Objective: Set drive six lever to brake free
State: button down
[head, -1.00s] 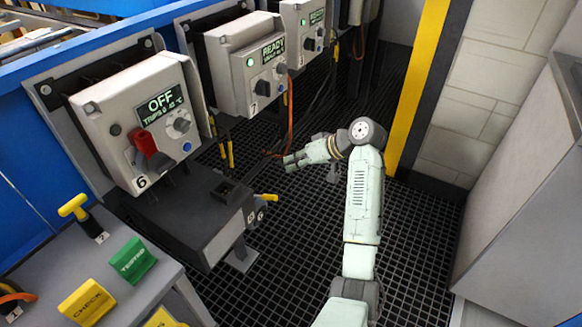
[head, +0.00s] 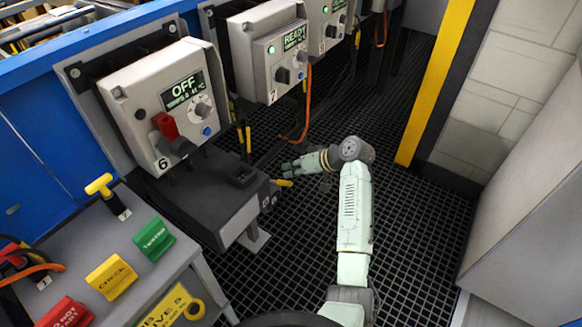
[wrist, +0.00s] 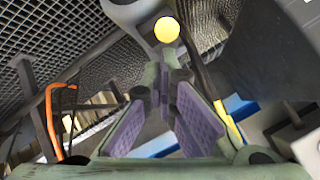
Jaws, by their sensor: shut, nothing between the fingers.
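The drive six box (head: 160,100) is a grey control box marked 6, its display reading OFF. A red handle (head: 166,126) sits on its front. Below it is a dark drive unit (head: 215,195) with a yellow-ended lever (head: 283,183) sticking out at its right end. My gripper (head: 287,168) is close above that lever end in the head view; I cannot tell if they touch. In the wrist view a round yellow end (wrist: 167,30), probably the lever's, lies just beyond my fingertips (wrist: 168,72). The fingers are shut and empty.
A grey bench at front left holds a yellow T-handle (head: 98,185) and green, yellow and red blocks (head: 152,238). Box 7 (head: 270,55), reading READY, stands behind, with an orange cable (head: 306,105) hanging down. Open grating floor (head: 290,240) lies below my arm.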

jog(key=shift+f, duration=0.1)
jog(key=shift+s+d+f+y+b, duration=0.2)
jog(key=shift+f+y+b, duration=0.1)
jog(key=shift+b, duration=0.45)
jog(key=shift+d+f+t, duration=0.1)
jog(key=shift+f+t, duration=0.05)
jog(key=shift+t, duration=0.15)
jog(key=f+t+y+b, duration=0.1)
jog(key=b, duration=0.3)
jog(key=s+d+f+t+y+b, duration=0.1)
jog(key=f+y+b, duration=0.1)
jog(key=b, duration=0.2)
jog(key=d+f+y+b, duration=0.1)
jog(key=f+b, duration=0.1)
jog(key=b, duration=0.2)
jog(key=shift+s+n+t+y, duration=0.2)
jog(key=shift+n+t+y, duration=0.1)
jog(key=shift+t+y, duration=0.1)
jog(key=shift+r, duration=0.1)
